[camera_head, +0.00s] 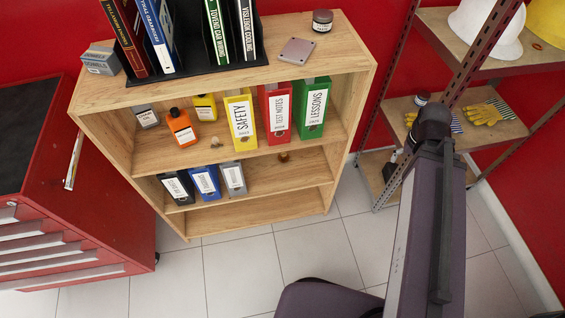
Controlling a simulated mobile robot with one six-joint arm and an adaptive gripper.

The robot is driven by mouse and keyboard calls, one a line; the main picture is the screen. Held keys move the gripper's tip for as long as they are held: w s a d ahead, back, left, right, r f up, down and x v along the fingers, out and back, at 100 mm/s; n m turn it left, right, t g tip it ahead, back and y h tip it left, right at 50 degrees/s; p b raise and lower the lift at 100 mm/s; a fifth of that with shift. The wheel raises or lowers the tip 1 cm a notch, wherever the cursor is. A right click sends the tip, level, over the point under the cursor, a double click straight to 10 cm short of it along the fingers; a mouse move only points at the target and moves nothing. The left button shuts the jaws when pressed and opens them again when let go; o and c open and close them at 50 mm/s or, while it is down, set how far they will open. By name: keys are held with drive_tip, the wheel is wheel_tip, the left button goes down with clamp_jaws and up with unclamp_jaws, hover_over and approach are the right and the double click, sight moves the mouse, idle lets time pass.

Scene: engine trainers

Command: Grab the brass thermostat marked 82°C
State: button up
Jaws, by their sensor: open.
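Two small metal-looking parts lie in the wooden shelf unit. One brownish, brass-toned part (284,157) sits on the middle shelf, below the red and green binders. Another small pale tan part (215,141) sits on the upper shelf between the orange bottle and the yellow binder. A small orange-brown round part (537,46) lies on the metal rack at the right. All are too small to read a marking, so I cannot tell which is the 82°C thermostat. My gripper does not show in this view.
The wooden shelf unit (150,93) holds binders, an orange bottle (181,127) and a jar (322,20) on top. A red tool cabinet (110,200) stands left. Yellow gloves (480,114) lie on the rack. A purple-grey upright shape hides part of the right side. Tiled floor is clear in front.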

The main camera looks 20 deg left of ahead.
sight(282, 156)
drive_tip(key=w+a+f+n+h+b, duration=0.1)
drive_tip(key=a+f+n+b, duration=0.1)
drive_tip(key=f+b, duration=0.95)
drive_tip(key=w+a+f+n+t+b, duration=0.1)
drive_tip(key=f+n+b, duration=0.1)
drive_tip(key=f+b, duration=0.95)
drive_tip(key=w+a+f+n+h+b, duration=0.1)
drive_tip(key=w+a+f+n+b, duration=0.1)
drive_tip(key=f+b, duration=0.95)
drive_tip(key=w+a+n+t+b, duration=0.1)
drive_tip(key=a+n+t+b, duration=0.2)
drive_tip(key=a+n, duration=0.4)
drive_tip(key=w+a+f+n+t+h+b, duration=0.1)
drive_tip(key=a+n+t+b, duration=0.1)
drive_tip(key=a+n, duration=0.5)
drive_tip(key=w+a+f+n+t+h+b, duration=0.1)
drive_tip(key=a+n+t+b, duration=0.2)
drive_tip(key=a, duration=1.3)
drive_tip(key=shift+n+t+b, duration=0.35)
drive_tip(key=shift+n+t, duration=0.35)
drive_tip(key=shift+n, duration=1.2)
drive_tip(key=s+a+r+n+t+y+b, duration=0.1)
drive_tip(key=s+a+n+t+b, duration=0.1)
drive_tip(key=a+n, duration=0.4)
drive_tip(key=s+a+t, duration=0.1)
drive_tip(key=a, duration=0.3)
drive_tip(key=shift+s+r+y, duration=0.2)
drive_tip(key=shift+y, duration=0.2)
drive_tip(key=shift+a, duration=0.1)
